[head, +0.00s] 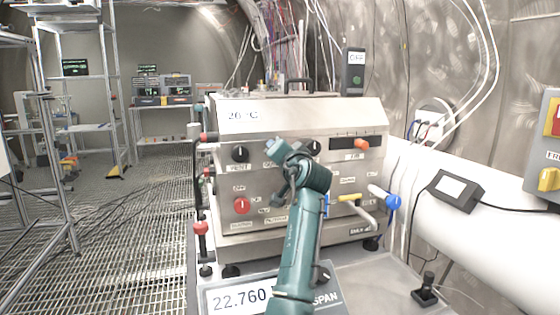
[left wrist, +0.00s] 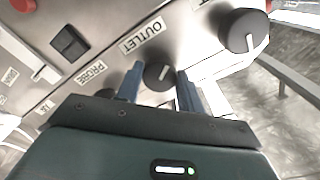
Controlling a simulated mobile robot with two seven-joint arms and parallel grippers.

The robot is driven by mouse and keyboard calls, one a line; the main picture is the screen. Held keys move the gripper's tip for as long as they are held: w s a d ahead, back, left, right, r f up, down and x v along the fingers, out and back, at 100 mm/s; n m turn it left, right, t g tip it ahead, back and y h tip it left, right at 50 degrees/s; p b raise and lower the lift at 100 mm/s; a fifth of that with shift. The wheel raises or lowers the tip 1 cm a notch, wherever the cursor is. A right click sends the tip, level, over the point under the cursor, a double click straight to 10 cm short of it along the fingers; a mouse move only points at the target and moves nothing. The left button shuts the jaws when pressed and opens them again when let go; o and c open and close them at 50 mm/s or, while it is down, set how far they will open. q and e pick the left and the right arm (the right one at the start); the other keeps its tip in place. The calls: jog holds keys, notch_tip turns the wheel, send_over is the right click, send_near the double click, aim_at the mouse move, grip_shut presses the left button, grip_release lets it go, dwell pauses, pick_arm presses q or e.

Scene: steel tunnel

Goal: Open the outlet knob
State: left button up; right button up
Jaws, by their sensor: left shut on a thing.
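The outlet knob (left wrist: 158,76) is a round black dial with a white pointer line, beside the OUTLET label (left wrist: 143,36) on the steel panel. In the left wrist view it sits between the two blue fingers of my left gripper (left wrist: 158,88), which are shut on it. The pointer line is tilted slightly from the picture's vertical. In the head view my left gripper (head: 277,152) is at the front of the steel machine (head: 225,185) and hides the outlet knob. My right gripper is not in view.
A second black knob (head: 240,152) stands left of the gripper, above a red knob (head: 242,205). An orange-red handle (head: 361,144), a yellow-handled valve (head: 348,197) and a blue knob (head: 393,202) are to the right. A scale display (head: 240,298) is low in front.

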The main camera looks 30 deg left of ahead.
pick_arm(q)
jog(key=n+b, duration=0.3)
jog(key=n, duration=0.3)
jog(key=shift+r, duration=0.1)
dwell(0.5)
jog(key=o, duration=1)
